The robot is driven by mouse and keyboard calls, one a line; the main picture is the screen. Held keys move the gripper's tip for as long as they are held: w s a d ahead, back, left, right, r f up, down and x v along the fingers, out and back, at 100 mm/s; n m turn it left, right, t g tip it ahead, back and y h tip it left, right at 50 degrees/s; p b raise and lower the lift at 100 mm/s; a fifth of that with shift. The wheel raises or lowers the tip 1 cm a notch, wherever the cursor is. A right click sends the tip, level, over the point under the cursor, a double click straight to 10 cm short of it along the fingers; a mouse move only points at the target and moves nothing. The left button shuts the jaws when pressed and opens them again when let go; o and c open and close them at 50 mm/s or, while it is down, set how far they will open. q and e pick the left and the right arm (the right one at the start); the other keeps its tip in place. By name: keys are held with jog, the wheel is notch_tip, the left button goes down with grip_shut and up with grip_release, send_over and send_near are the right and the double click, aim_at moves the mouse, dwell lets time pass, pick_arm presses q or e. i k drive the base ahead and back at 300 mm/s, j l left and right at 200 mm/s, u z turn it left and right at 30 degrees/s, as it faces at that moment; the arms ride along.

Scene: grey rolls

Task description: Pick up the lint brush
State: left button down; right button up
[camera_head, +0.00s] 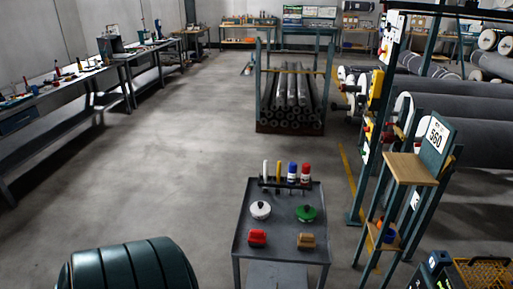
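A small grey metal table (283,222) stands ahead, just right of the middle. Near its front edge lie two small brush-like blocks, a red one (257,238) on the left and a tan one (306,240) on the right. They are apart, and I cannot tell which is the lint brush. Behind them are a white round item (260,210) with a dark knob and a green round item (306,213). Neither of my grippers is in view.
Several upright bottles or tubes stand in a dark rack (284,186) at the table's back. A cart of grey rolls (292,95) is behind. The floor (165,165) left of the table is clear.

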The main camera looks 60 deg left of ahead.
aim_at(306, 242)
jog(key=u, duration=1.35)
